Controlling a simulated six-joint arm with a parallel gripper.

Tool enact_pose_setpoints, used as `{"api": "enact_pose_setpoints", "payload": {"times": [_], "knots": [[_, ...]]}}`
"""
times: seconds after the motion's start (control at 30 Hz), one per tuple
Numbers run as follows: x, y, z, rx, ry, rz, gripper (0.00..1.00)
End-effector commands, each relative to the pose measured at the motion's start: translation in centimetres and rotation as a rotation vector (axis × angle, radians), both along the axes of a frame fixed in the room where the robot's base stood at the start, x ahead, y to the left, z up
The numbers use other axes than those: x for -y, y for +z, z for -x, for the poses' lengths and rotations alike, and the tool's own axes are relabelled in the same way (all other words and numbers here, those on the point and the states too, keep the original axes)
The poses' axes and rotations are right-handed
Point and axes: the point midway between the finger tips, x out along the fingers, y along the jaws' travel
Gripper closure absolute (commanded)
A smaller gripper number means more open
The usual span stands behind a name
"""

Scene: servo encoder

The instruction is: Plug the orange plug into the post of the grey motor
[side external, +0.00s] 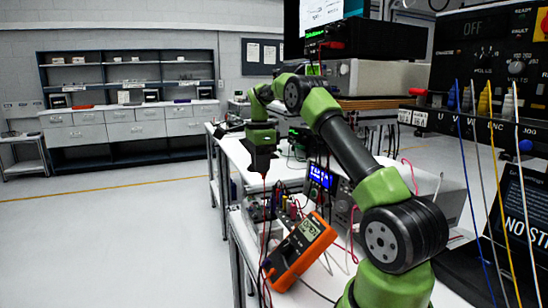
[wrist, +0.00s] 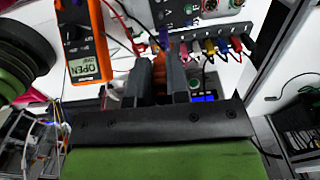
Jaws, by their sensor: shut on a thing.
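In the wrist view my gripper (wrist: 162,66) is shut on the orange plug (wrist: 161,82), which shows as a narrow orange strip between the two dark fingers. Much of the plug is hidden by the fingers. In the side external view my gripper (side external: 262,160) is small and dark, pointing down above the far part of the white bench; the plug cannot be made out there. I cannot pick out the grey motor or its post for certain in either view. I cannot tell whether the plug touches anything.
An orange multimeter (side external: 302,250) lies on the near bench; it also shows in the wrist view (wrist: 89,68). A row of coloured plugs (wrist: 210,47) and loose red and black leads lie close to my fingers. A blue-lit instrument (side external: 322,177) stands right of my gripper.

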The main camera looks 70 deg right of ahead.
Motion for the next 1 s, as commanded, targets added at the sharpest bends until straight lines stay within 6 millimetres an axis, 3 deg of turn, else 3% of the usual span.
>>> {"api": "enact_pose_setpoints", "payload": {"times": [0.2,1.0], "knots": [[0.0,-2.7,0.1,-0.001,0.000,-0.001,1.00],[0.0,-7.9,0.1,0.001,-0.001,0.001,1.00]]}}
